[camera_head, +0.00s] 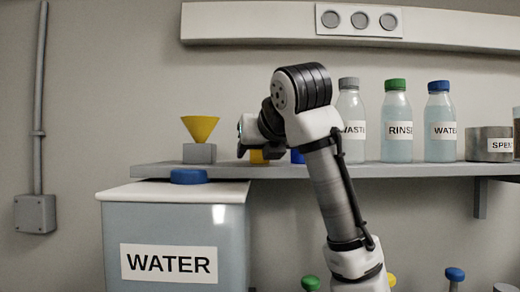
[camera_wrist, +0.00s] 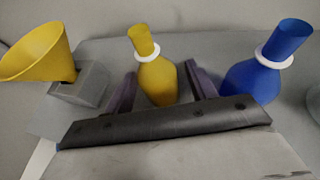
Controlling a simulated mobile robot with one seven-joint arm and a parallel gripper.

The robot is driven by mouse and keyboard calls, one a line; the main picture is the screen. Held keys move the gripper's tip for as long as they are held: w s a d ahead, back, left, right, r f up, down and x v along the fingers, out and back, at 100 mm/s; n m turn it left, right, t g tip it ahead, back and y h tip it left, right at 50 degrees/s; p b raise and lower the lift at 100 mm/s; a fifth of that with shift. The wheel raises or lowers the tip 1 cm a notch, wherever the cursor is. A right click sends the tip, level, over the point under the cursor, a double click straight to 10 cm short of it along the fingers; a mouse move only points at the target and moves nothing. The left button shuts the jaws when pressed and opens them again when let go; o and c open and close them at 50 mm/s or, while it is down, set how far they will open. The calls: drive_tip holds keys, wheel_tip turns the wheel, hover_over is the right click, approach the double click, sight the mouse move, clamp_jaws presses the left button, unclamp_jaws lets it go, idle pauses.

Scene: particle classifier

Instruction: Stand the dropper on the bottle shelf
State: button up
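No thing in view can be surely told as the dropper. My gripper (camera_wrist: 160,70) is open, with one dark finger on each side of a yellow flask-shaped piece with a white collar (camera_wrist: 157,80). A small gap seems to show on each side of that piece. In the head view, my gripper (camera_head: 247,143) is at the left part of the bottle shelf (camera_head: 400,169), and a bit of the yellow piece (camera_head: 258,158) shows below it. A similar blue piece (camera_wrist: 255,82) stands to the right.
A yellow funnel (camera_head: 200,128) sits on a grey block (camera_head: 199,153) left of my gripper. Waste (camera_head: 350,110), rinse (camera_head: 396,110) and water (camera_head: 440,110) bottles and a spent container (camera_head: 489,143) stand to the right. A water tank (camera_head: 170,235) with a blue cap is below left.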

drive_tip(key=shift+r, duration=0.25)
drive_tip(key=v, duration=1.2)
